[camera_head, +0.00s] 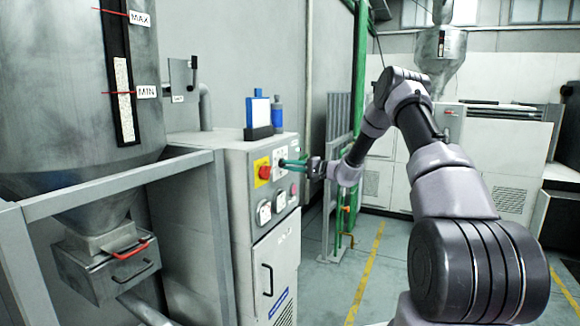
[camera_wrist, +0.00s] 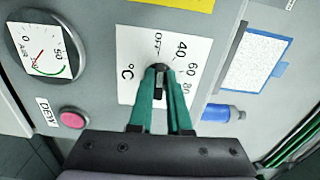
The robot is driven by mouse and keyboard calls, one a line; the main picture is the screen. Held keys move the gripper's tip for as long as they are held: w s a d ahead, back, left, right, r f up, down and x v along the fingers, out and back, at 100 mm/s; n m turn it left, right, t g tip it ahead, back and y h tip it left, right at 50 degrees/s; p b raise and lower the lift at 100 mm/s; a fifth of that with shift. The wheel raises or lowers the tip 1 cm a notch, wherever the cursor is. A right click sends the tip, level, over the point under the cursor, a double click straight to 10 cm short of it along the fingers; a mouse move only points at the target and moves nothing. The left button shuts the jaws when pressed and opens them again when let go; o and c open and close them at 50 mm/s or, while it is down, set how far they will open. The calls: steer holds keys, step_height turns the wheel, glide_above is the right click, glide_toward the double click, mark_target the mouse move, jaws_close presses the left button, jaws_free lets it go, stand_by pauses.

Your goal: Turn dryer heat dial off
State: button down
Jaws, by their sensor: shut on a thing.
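The heat dial is a small dark knob (camera_wrist: 159,70) on a white scale plate (camera_wrist: 128,80) marked OFF, 40, 60, 80 and °C. In the wrist view my gripper (camera_wrist: 160,76) has its two green fingers shut on the knob from either side. The knob's visible end faces roughly toward the OFF mark (camera_wrist: 158,42), but the fingers hide most of it, so its exact setting cannot be told. In the head view my gripper (camera_head: 283,163) reaches the dryer cabinet's (camera_head: 240,190) front panel, and covers the knob there.
A red emergency button on yellow (camera_head: 264,172) sits left of the dial. A round gauge (camera_wrist: 45,50) and a pink DEW button (camera_wrist: 75,119) are close by.

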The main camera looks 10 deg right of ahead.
steer(key=shift+f+n, duration=0.15)
steer(key=shift+n, duration=0.45)
steer(key=c, duration=0.9)
jaws_free()
steer(key=shift+o, duration=0.2)
steer(key=shift+d, duration=0.1)
steer(key=v, duration=1)
steer(key=shift+s+d, duration=0.25)
steer(key=shift+s, duration=0.05)
